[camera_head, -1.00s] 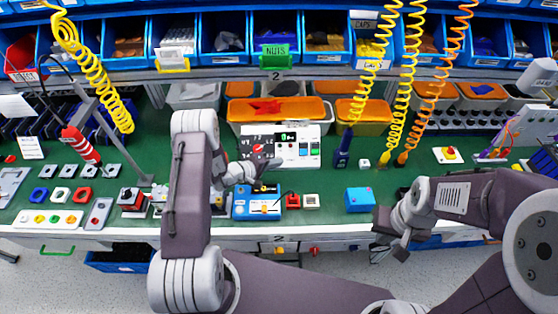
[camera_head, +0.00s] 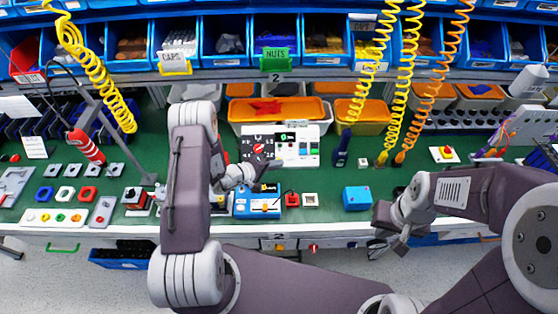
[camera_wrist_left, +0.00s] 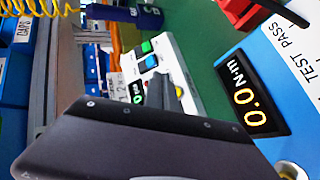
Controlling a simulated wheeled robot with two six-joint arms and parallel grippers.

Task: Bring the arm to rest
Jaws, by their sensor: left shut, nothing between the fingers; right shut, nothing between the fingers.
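My left gripper (camera_head: 266,188) is shut and empty, in front of the control panel and close above the blue torque tester (camera_head: 243,207). In the left wrist view the dark gripper body covers much of the lower picture. A rotary switch with a red knob (camera_head: 258,148) sits on the black dial plate at the left of the white panel (camera_head: 301,161), apart from the gripper. My right gripper (camera_head: 393,235) is shut and empty at the bench's front edge. The tester's display (camera_wrist_left: 247,95) reads 0.0 N·m in the left wrist view.
A red push button (camera_head: 291,199) and a blue box (camera_head: 358,198) stand right of the tester. Coiled yellow and orange hoses hang above the bench. Blue bins line the back.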

